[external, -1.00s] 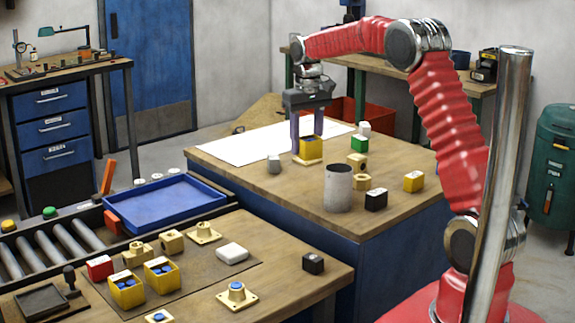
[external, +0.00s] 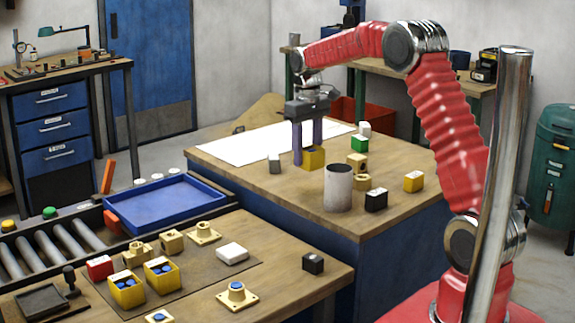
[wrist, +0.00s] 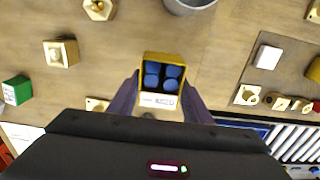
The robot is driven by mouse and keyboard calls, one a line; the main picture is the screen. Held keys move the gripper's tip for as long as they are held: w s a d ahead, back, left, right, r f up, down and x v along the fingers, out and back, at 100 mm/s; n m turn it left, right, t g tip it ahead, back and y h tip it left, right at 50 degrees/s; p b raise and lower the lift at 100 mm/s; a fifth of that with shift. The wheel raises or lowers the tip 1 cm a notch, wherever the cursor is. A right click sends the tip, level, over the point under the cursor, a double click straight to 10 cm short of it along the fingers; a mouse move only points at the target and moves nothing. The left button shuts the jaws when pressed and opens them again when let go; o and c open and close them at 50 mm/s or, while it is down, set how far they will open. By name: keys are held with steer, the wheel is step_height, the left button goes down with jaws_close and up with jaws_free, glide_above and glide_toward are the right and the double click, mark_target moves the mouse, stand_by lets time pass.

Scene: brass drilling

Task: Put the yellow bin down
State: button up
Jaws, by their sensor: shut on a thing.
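The yellow bin (external: 313,159) is between the two purple fingers of my gripper (external: 308,155), which is shut on it. The bin is upright, low over the middle worktable (external: 260,188). I cannot tell whether its base touches the wood. In the wrist view the bin (wrist: 148,99) holds several blue round parts and has a white label on the near side. One finger lies along each side of it.
A grey cylinder (external: 338,188) stands right of the bin. Brass blocks (external: 358,163), a green block (external: 359,142) and a black block (external: 376,201) stand further right. A small grey block (external: 274,163) stands left. Bare wood lies in front of the bin.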

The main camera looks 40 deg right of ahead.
steer(key=shift+f, duration=0.85)
steer(key=shift+f, duration=0.1)
steer(key=shift+f, duration=2.4)
steer(key=o, duration=1.1)
steer(key=shift+f, duration=0.1)
step_height(320, 180, up, 12)
steer(key=shift+r, duration=0.1)
